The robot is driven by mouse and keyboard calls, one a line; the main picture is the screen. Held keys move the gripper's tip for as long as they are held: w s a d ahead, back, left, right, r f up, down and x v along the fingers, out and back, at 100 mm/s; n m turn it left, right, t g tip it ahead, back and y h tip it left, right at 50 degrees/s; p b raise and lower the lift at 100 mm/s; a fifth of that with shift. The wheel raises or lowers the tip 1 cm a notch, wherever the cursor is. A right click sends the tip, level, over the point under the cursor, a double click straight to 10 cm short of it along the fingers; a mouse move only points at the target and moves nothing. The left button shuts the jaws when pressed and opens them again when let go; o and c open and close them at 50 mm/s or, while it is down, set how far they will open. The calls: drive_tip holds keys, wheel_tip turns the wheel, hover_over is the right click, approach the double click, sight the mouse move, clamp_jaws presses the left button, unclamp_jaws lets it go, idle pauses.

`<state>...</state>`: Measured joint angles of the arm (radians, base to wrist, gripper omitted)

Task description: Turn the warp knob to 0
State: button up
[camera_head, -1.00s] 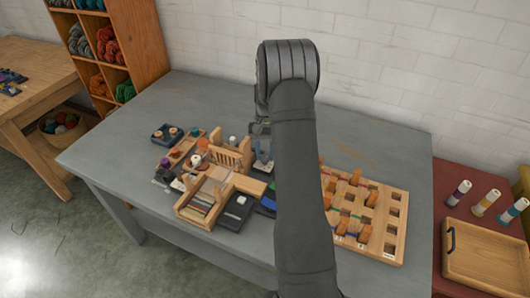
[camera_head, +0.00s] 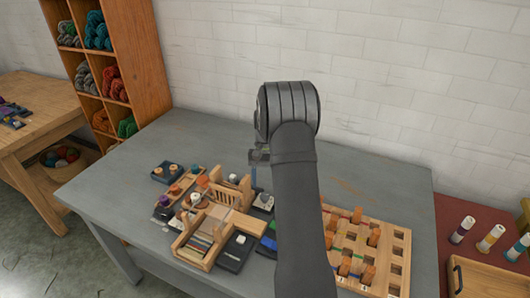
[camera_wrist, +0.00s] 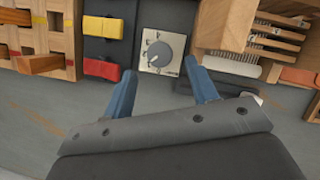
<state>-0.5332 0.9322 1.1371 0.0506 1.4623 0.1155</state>
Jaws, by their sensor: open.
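The round grey warp knob (camera_wrist: 159,54) sits on a white square dial plate (camera_wrist: 148,66) in the wrist view. Small dark marks ring it, too small to read, so I cannot tell its setting. My gripper (camera_wrist: 160,66) is open, its two blue fingers pointing towards the dial, one to each side of the knob in the picture. Nothing is between the fingers. I cannot judge the height gap. In the head view my gripper (camera_head: 258,158) hangs above the table behind the loom, partly hidden by my arm.
A wooden loom (camera_head: 212,235) stands close by. A wooden peg board (camera_head: 398,262) is at the right. Grey table (camera_head: 110,190) is bare at the left.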

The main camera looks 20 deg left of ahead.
drive_tip(key=v, duration=1.3)
drive_tip(key=shift+r, duration=0.25)
drive_tip(key=shift+d, duration=0.1)
drive_tip(key=s+d+f+m, duration=0.1)
drive_tip(key=s+f, duration=0.1)
drive_tip(key=f, duration=0.3)
drive_tip(key=s+d+f+m+y, duration=0.1)
drive_tip(key=s+f+m, duration=0.1)
drive_tip(key=f, duration=0.3)
drive_tip(key=s+f+m, duration=0.1)
drive_tip(key=s+f, duration=0.1)
drive_tip(key=f, duration=0.4)
drive_tip(key=shift+d+f+y, duration=0.1)
drive_tip(key=shift+d+y, duration=0.3)
drive_tip(key=c, duration=0.9)
drive_tip(key=shift+c, duration=0.3)
